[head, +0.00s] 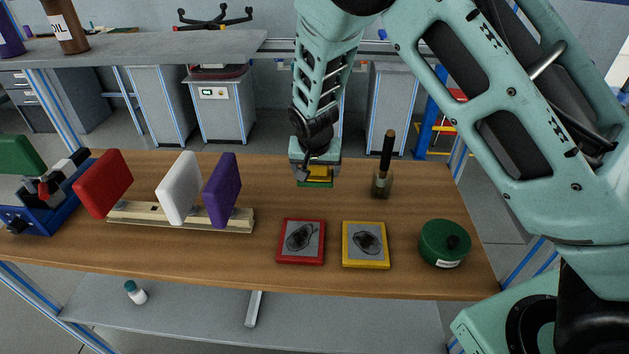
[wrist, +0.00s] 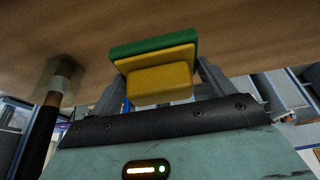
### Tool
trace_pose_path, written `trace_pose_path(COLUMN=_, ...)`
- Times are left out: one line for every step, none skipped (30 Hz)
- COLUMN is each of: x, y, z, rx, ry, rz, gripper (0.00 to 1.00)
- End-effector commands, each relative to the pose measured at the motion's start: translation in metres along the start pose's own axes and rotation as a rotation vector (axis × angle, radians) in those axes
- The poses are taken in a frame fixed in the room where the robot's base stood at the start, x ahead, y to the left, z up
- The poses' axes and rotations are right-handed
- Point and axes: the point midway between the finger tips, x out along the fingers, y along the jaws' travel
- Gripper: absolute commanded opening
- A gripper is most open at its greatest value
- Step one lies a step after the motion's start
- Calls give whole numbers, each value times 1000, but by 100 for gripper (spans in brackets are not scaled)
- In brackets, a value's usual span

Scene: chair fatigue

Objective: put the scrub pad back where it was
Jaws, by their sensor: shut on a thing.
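The scrub pad, a yellow block with a green face, shows below my gripper in the head view (head: 318,183). In the wrist view the scrub pad (wrist: 160,82) sits between the two grey fingers, its green face toward the wooden table. My gripper (head: 316,172) is shut on the yellow part, over the back middle of the table; its fingers also show in the wrist view (wrist: 158,88). I cannot tell whether the green face touches the table. My gripper hides part of the pad in the head view.
A jar with a dark-handled brush (head: 381,185) stands close to the right. In front lie a red-framed tile (head: 301,258), a yellow-framed tile (head: 366,262) and a green round container (head: 444,244). A wooden rack (head: 130,212) holds red, white and purple panels at left.

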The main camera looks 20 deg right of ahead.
Motion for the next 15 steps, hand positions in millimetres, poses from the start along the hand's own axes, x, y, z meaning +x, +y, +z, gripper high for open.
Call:
trace_pose_path(x=4, y=0, z=1, rx=0, ry=0, rz=1, gripper=60)
trace_pose_path(x=6, y=0, z=2, rx=0, ry=0, rz=0, gripper=60)
trace_pose_path(x=9, y=0, z=3, rx=0, ry=-1, rz=1, gripper=60)
trace_pose_path(x=12, y=0, z=5, rx=0, ry=-1, rz=1, gripper=60)
trace_pose_path(x=15, y=0, z=6, rx=0, ry=-1, rz=1, gripper=60)
trace_pose_path(x=20, y=1, z=9, rx=1, ry=-2, rz=2, gripper=60)
trace_pose_path(x=25, y=1, z=11, rx=1, ry=-3, rz=3, gripper=60)
trace_pose_path(x=29, y=1, z=12, rx=1, ry=-1, rz=2, gripper=60)
trace_pose_path(x=34, y=1, z=14, rx=0, ry=-2, rz=3, gripper=60)
trace_pose_path(x=37, y=1, z=15, rx=0, ry=-1, rz=2, gripper=60)
trace_pose_path(x=40, y=0, z=16, rx=0, ry=0, rz=1, gripper=60)
trace_pose_path(x=43, y=0, z=18, rx=0, ry=0, rz=0, gripper=60)
trace_pose_path(x=45, y=0, z=18, rx=0, ry=0, rz=0, gripper=60)
trace_pose_path(x=46, y=0, z=19, rx=0, ry=1, rz=-1, gripper=60)
trace_pose_path(x=46, y=0, z=19, rx=0, ry=1, rz=-1, gripper=60)
